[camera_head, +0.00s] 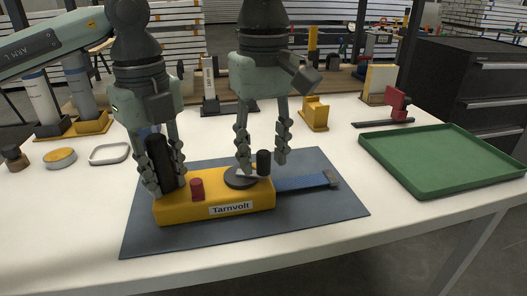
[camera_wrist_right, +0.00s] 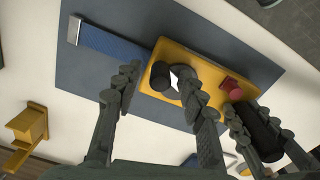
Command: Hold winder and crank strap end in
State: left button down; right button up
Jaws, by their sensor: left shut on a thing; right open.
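The yellow winder (camera_head: 232,197), labelled Tarnvolt, lies on a dark mat; it also shows in the right wrist view (camera_wrist_right: 215,65). My left gripper (camera_head: 165,180) is shut on the winder's upright black handle (camera_head: 160,160) at its left end. A red knob (camera_head: 197,188) stands beside it. The dark round crank (camera_head: 239,178) with its black crank knob (camera_head: 264,162) sits on the winder's right part. My right gripper (camera_head: 262,160) is open, its fingers on either side of the crank knob; contact cannot be told. The blue strap (camera_head: 300,184) extends right to a grey metal end (camera_head: 331,178).
The dark mat (camera_head: 310,217) lies on the white table (camera_head: 70,220). A green tray (camera_head: 440,160) is at the right. A red-and-black device (camera_head: 396,105) and a yellow block (camera_head: 315,114) stand behind.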

jog(key=shift+f, duration=0.1)
grip_shut()
jog(key=shift+s, duration=0.1)
dwell(0.4)
